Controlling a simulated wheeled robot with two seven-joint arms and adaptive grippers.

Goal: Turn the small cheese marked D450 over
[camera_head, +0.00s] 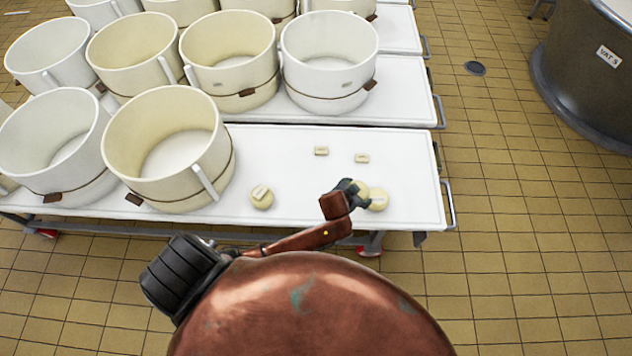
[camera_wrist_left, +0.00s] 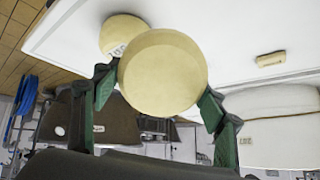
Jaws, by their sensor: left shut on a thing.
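My left gripper (camera_head: 350,189) is shut on a small round pale cheese (camera_head: 361,188) at the right part of the white table. In the left wrist view the fingers (camera_wrist_left: 160,102) clasp this cheese (camera_wrist_left: 162,73) on opposite sides, and its round face towards the camera shows no label. I cannot tell whether it touches the table. Another small cheese (camera_head: 378,200) lies close beside it; its label in the left wrist view (camera_wrist_left: 118,50) is partly hidden and unreadable. A third small cheese (camera_head: 262,197) with a pale label lies further left. I cannot read D450 anywhere. My right gripper is not in view.
Two small pale blocks (camera_head: 321,151) and (camera_head: 362,158) lie behind the cheeses on the white table (camera_head: 290,150). Large round moulds (camera_head: 168,150) crowd its left side and the tables behind. A metal vat marked VAT 5 (camera_head: 590,75) stands at the right.

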